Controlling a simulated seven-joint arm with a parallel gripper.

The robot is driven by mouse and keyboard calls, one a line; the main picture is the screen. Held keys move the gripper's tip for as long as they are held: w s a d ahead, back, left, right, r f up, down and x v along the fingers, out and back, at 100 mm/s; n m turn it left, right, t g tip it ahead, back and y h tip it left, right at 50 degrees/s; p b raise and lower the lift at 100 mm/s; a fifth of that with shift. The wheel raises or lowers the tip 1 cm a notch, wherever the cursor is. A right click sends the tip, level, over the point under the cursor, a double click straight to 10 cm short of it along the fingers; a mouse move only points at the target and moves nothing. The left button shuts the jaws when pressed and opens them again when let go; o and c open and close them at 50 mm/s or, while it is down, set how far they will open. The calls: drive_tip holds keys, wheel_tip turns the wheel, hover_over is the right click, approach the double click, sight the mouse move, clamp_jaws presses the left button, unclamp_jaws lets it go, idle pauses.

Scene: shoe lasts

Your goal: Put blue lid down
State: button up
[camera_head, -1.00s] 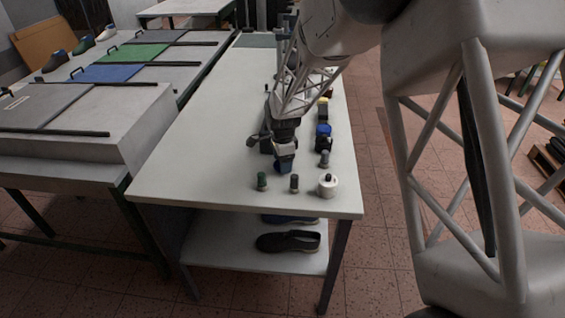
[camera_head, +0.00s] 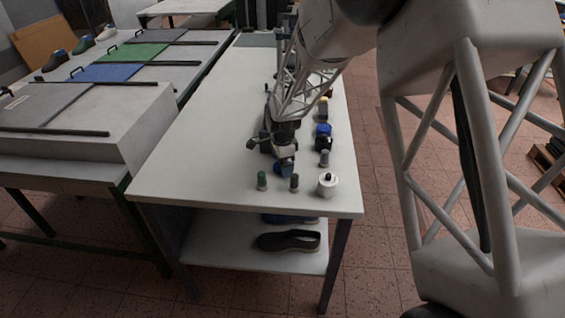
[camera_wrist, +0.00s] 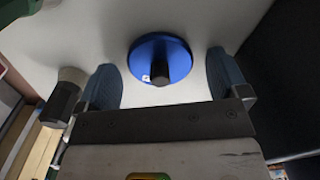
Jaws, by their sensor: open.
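The blue lid (camera_wrist: 152,50) is a round disc with a black knob and lies on the white table top in the wrist view. My gripper (camera_wrist: 160,64) is open, with one blue-grey finger on each side of the lid and a gap to both. In the head view my gripper (camera_head: 285,168) is low over the near part of the table (camera_head: 200,160). I cannot make out the lid there.
A blue-topped container (camera_head: 323,131) and other small items line the right side. The table's left side is clear.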

wheel_tip(320, 180, up, 12)
drive_tip(key=shift+r, duration=0.15)
idle(0.7)
idle(0.7)
